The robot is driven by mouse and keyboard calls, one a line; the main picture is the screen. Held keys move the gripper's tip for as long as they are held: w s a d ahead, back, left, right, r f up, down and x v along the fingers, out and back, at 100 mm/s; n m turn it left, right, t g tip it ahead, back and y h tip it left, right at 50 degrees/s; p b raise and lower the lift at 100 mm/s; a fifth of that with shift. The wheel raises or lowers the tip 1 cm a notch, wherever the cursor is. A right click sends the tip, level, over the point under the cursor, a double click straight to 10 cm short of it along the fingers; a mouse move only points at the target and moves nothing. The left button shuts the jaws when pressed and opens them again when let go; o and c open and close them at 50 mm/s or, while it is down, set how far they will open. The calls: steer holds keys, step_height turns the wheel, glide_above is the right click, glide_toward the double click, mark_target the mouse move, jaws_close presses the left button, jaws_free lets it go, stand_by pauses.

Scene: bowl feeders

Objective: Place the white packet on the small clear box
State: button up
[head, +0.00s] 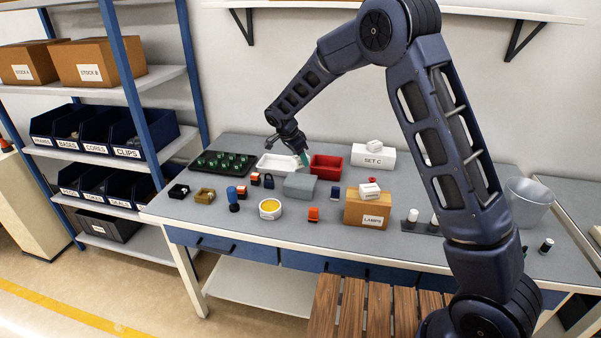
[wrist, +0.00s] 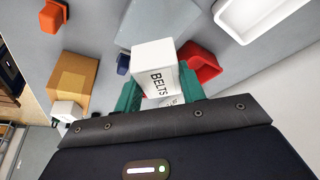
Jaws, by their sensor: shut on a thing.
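The white packet (wrist: 155,72), marked BELTS, is between the teal fingertips of my gripper (wrist: 160,88) in the wrist view. My gripper is shut on it. In the head view my gripper (head: 302,156) is above the back of the bench, between the white tray and the red bin; I cannot make out the packet clearly there. The small clear box (head: 300,187) looks grey and see-through and sits on the bench in front of the gripper.
A white tray (head: 268,164) and a red bin (head: 326,160) stand behind the clear box. A cardboard box marked LAMPS (head: 366,214) stands to the right with white items on top. A round tub (head: 270,209) and small coloured parts lie in front.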

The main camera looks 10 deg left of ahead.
mark_target(294, 159)
steer(key=shift+f, duration=3.2)
steer(key=shift+f, duration=0.1)
steer(key=o, duration=1.1)
steer(key=shift+c, duration=0.2)
steer(key=v, duration=1.2)
steer(key=shift+d, duration=0.1)
